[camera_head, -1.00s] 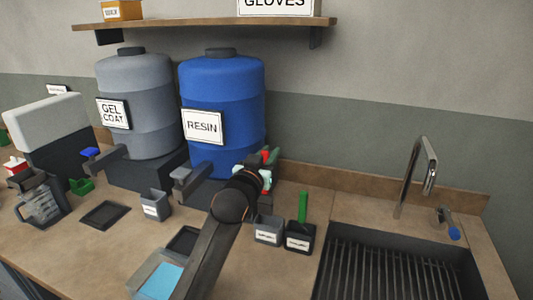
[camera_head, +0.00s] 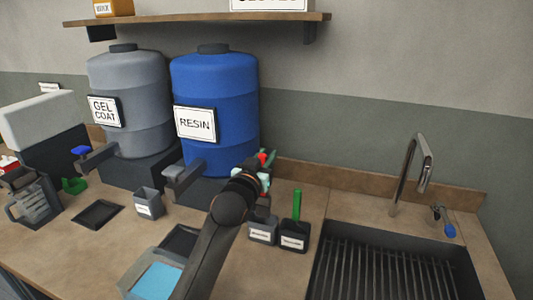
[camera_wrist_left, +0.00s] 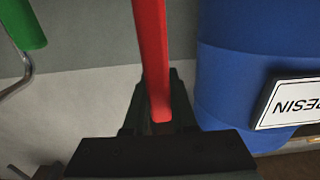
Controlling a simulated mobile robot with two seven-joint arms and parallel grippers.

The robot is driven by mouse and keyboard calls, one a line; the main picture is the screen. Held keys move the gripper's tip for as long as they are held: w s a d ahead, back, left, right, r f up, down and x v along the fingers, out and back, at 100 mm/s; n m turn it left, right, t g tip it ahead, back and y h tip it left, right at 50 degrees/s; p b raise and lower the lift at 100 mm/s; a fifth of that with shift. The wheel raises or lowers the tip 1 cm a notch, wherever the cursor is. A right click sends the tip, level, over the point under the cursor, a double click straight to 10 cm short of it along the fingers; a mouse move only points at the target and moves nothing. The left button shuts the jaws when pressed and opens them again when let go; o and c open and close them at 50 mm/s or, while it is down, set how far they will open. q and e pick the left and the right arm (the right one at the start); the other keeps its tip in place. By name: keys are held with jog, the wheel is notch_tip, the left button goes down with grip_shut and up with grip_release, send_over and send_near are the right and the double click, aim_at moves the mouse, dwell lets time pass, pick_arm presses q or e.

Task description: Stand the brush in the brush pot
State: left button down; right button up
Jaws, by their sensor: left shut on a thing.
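My left gripper (camera_head: 264,180) is shut on a red handle (camera_wrist_left: 152,60), which I take to be the brush. In the head view only a bit of red (camera_head: 263,158) shows beyond my wrist; the lower end is hidden. The gripper is above and behind two small grey pots that stand side by side on the counter. The left pot (camera_head: 262,231) has a white label too small to read. The right pot (camera_head: 293,238) holds an upright green handle (camera_head: 297,204), which also shows in the left wrist view (camera_wrist_left: 22,22). I cannot tell which is the brush pot. My right gripper is not in view.
The blue resin drum (camera_head: 214,110) stands close behind my gripper, beside the grey gel coat drum (camera_head: 130,100). A sink (camera_head: 390,275) with a tall tap (camera_head: 410,165) is on the right. A small grey cup (camera_head: 148,203) and a dark tray (camera_head: 97,214) are on the left.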

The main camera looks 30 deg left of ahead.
pick_arm(q)
notch_tip(320, 180, down, 7)
jog(key=b, duration=0.3)
jog(key=shift+f+b, duration=0.15)
jog(key=shift+b, duration=0.15)
dwell(0.4)
jog(key=c, duration=0.7)
grip_release()
jog(key=shift+o, duration=0.2)
jog(key=shift+s, duration=0.1)
jog(key=v, duration=1.2)
jog(key=shift+b, duration=0.35)
jog(key=shift+s+d, duration=0.1)
jog(key=shift+s, duration=0.05)
